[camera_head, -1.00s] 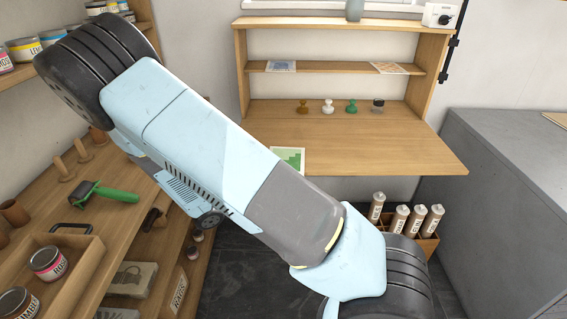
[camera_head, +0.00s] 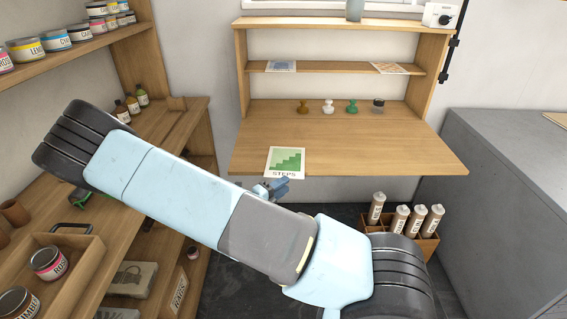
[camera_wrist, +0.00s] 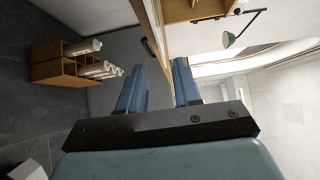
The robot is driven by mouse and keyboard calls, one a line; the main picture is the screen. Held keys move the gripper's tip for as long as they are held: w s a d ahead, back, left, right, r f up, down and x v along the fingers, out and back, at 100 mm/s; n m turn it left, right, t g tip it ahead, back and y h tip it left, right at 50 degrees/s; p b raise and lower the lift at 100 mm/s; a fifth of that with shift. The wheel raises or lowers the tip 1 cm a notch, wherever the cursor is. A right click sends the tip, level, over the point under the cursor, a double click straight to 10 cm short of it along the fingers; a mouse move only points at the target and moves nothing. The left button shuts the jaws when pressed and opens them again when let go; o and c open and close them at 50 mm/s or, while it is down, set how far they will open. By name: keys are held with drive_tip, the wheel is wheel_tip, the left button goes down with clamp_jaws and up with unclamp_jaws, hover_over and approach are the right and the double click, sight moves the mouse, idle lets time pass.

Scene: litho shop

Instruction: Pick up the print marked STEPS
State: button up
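The print marked STEPS (camera_head: 285,161), a pale sheet with a green stair shape, lies flat at the front left edge of the wooden desk (camera_head: 370,152). Its front edge appears to reach the desk's edge. My gripper (camera_head: 280,186) shows just below and in front of that edge, under the print in the head view, partly hidden by my arm. In the wrist view my gripper's two blue fingers (camera_wrist: 160,75) stand apart with nothing between them, and the desk edge is seen edge-on just beyond. I cannot make out the print clearly there.
Several stamps, including a green one (camera_head: 351,106), stand at the back of the desk. Two other sheets lie on the shelf (camera_head: 330,68) above. A crate of tubes (camera_head: 425,246) stands on the floor right of my arm. Shelving with cans is at left; a grey cabinet (camera_head: 500,200) is right.

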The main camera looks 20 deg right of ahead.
sight(293, 177)
drive_tip(key=shift+x, duration=3)
drive_tip(key=shift+w+a+r, duration=0.1)
drive_tip(key=shift+w, duration=0.05)
drive_tip(key=shift+c, duration=0.3)
clamp_jaws()
drive_tip(key=shift+r, duration=0.1)
